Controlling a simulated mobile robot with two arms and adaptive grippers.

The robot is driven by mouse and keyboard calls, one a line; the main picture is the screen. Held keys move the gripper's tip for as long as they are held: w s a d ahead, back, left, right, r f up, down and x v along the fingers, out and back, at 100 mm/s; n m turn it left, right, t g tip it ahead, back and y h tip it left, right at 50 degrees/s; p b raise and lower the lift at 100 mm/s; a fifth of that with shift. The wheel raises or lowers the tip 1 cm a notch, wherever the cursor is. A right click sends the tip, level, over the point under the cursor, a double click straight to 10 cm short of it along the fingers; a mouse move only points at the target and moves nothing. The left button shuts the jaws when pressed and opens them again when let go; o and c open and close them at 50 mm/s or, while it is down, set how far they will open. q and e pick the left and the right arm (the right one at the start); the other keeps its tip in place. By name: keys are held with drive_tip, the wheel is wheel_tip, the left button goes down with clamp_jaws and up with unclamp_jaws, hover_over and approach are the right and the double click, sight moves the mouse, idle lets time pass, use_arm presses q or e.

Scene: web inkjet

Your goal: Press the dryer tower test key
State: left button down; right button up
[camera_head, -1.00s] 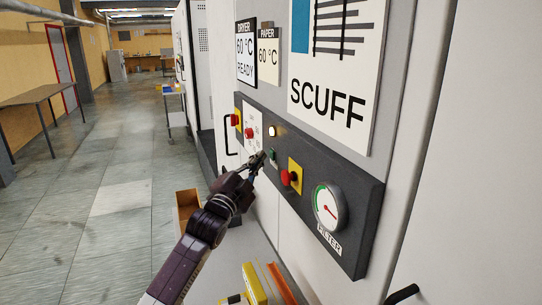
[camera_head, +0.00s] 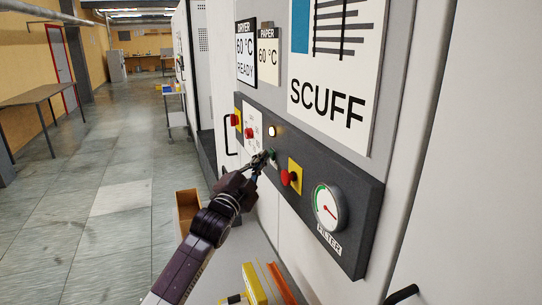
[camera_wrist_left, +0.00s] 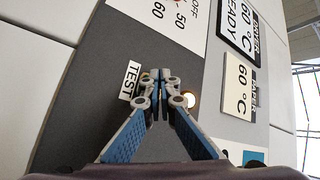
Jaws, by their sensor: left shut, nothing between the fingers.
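The dark control panel (camera_head: 345,207) runs along the white machine's side. A small green key (camera_head: 272,155) sits on it below the lit lamp (camera_head: 272,131). My left gripper (camera_head: 264,157) is shut and empty, its tips at the green key in the head view; I cannot tell whether they touch it. In the left wrist view the shut fingertips (camera_wrist_left: 160,77) are right beside the TEST label (camera_wrist_left: 130,81) and hide the key there. The lit lamp (camera_wrist_left: 189,99) shows just right of the fingers. My right gripper is not in view.
A red button on a yellow plate (camera_head: 294,175) and the filter gauge (camera_head: 328,207) lie right of the key. A white dial plate (camera_head: 252,128) with a red knob is on the left. An open brown box (camera_head: 188,207) stands below. The aisle floor (camera_head: 115,200) is clear.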

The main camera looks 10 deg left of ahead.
use_arm(q)
drive_tip(key=shift+w+d, duration=0.25)
drive_tip(key=shift+d, duration=0.1)
idle(0.7)
drive_tip(key=shift+a, duration=0.1)
drive_tip(key=shift+s+a+p, duration=0.35)
drive_tip(key=shift+s+a, duration=0.15)
drive_tip(key=shift+a, duration=0.05)
idle(0.3)
drive_tip(key=s+a, duration=0.1)
drive_tip(key=s+a+p, duration=0.1)
drive_tip(key=a, duration=0.2)
drive_tip(key=shift+s+a+p, duration=0.1)
drive_tip(key=shift+s+p, duration=0.25)
drive_tip(key=shift+s, duration=0.05)
idle(0.5)
